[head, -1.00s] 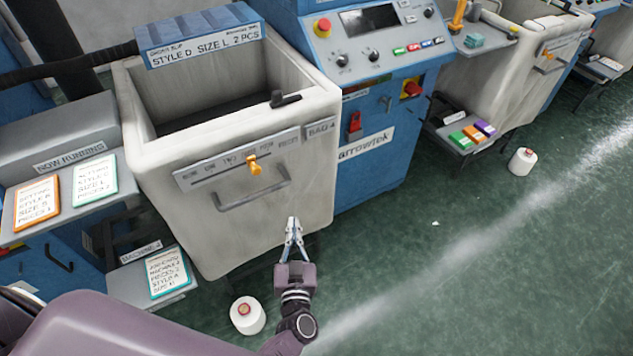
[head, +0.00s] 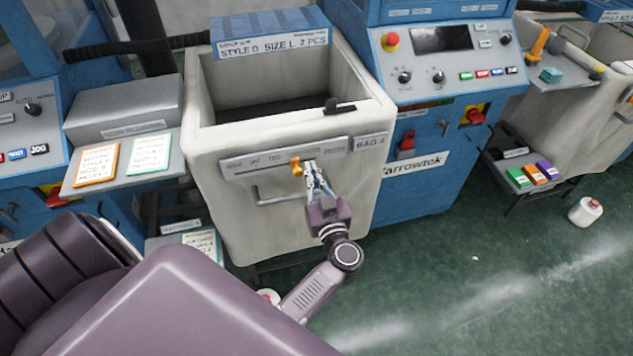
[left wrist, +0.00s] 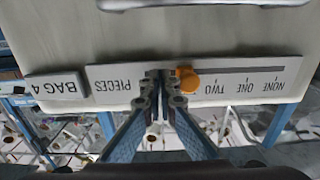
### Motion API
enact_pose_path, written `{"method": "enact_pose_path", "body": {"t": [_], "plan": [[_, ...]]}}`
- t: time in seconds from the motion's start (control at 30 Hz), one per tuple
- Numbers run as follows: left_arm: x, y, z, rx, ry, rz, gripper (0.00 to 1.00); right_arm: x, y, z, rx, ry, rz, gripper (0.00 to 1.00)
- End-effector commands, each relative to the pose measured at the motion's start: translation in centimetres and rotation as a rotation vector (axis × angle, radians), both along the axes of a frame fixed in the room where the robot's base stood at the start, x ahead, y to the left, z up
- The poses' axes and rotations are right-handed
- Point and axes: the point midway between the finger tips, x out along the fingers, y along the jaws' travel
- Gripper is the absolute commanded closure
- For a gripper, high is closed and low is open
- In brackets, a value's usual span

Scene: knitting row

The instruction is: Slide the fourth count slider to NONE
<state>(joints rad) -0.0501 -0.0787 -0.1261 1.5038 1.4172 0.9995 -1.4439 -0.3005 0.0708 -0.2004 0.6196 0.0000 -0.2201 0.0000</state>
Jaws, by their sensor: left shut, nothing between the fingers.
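The slider plate (head: 283,157) is a grey strip on the front of the white bin labelled BAG 4. Its orange knob (head: 296,167) stands just past TWO, on the PIECES side. In the left wrist view, which is upside down, the knob (left wrist: 187,78) is also between TWO and PIECES, with NONE at the far right. My left gripper (head: 309,166) is shut and empty. Its fingertips are at the plate, close beside the knob on the PIECES side (left wrist: 160,76). I cannot tell whether they touch it. The gripper hides part of the scale. My right gripper is out of view.
A bar handle (head: 275,198) sits on the bin below the plate, close to my left gripper. The blue machine (head: 425,190) stands to the right. A yarn cone (head: 585,211) stands on the floor at right. The plate toward NONE looks clear.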

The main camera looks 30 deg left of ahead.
Motion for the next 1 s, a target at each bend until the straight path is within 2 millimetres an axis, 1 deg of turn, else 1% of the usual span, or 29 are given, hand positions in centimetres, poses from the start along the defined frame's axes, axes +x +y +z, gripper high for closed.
{"method": "enact_pose_path", "body": {"t": [0.13, 0.57, 1.0], "plan": [[0.4, 0.5, -0.1, -0.001, 0.001, 0.0, 1.0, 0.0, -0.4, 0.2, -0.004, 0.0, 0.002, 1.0], [0.3, 0.5, -0.1, 0.0, 0.0, 0.0, 1.0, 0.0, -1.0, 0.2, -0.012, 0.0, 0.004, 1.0], [-1.2, 1.8, 0.0, 0.001, 0.002, 0.001, 1.0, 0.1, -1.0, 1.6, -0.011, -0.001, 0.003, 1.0]]}}
